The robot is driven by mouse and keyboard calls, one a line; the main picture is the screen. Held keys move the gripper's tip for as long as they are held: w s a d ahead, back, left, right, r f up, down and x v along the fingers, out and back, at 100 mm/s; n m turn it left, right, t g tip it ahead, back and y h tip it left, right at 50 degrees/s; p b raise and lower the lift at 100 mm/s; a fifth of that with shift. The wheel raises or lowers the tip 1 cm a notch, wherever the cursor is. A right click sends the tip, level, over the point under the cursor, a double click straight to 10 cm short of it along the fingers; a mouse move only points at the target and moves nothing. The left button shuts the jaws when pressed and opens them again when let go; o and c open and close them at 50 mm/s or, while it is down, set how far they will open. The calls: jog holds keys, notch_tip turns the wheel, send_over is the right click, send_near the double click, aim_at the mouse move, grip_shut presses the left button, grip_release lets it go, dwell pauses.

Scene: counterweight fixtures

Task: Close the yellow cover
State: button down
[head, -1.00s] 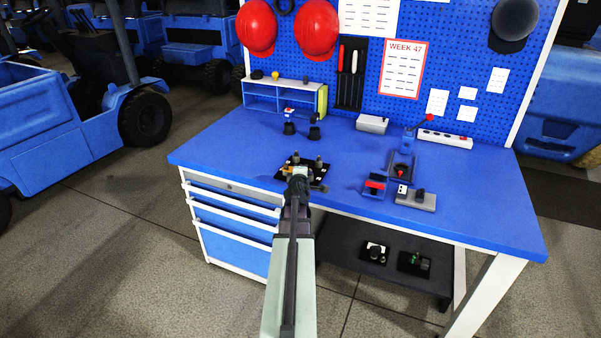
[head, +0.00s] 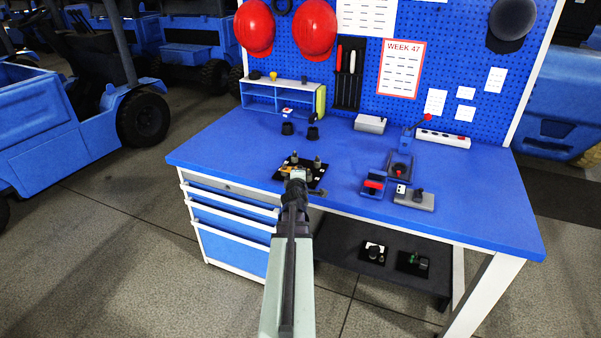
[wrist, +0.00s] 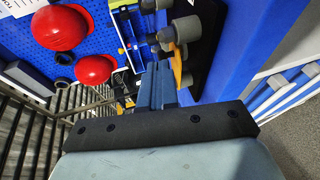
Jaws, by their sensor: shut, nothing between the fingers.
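A black fixture plate (head: 318,177) with grey posts sits near the front edge of the blue workbench. A small yellow-orange piece, which looks like the yellow cover (wrist: 178,66), shows in the wrist view beside the grey posts, close to the right of my fingers. How far it is open is hard to tell. My gripper (head: 297,174) is shut and empty at the fixture in the head view and hides part of it. In the wrist view my gripper (wrist: 158,75) points at the fixture area; contact with the yellow piece cannot be told.
A blue shelf (head: 276,96) with a yellow-green end panel and two black knobs (head: 312,131) stand behind the fixture. To the right are a red-handled fixture (head: 372,187), a grey block (head: 414,202) and a lever fixture (head: 399,165). The bench's far right is clear.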

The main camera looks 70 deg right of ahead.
jog(key=w+a+r+n+t+y, duration=0.1)
jog(key=w+a+n, duration=0.1)
jog(key=w+a, duration=0.6)
jog(key=w+a+r+n+t, duration=0.1)
jog(key=w+a+n, duration=0.3)
jog(key=w, duration=0.6)
jog(key=s+d+m+g+h, duration=0.2)
jog(key=s+m+g, duration=0.8)
jog(key=s+m, duration=0.2)
jog(key=x, duration=1.3)
jog(key=shift+d+f, duration=0.15)
jog(key=shift+f, duration=0.05)
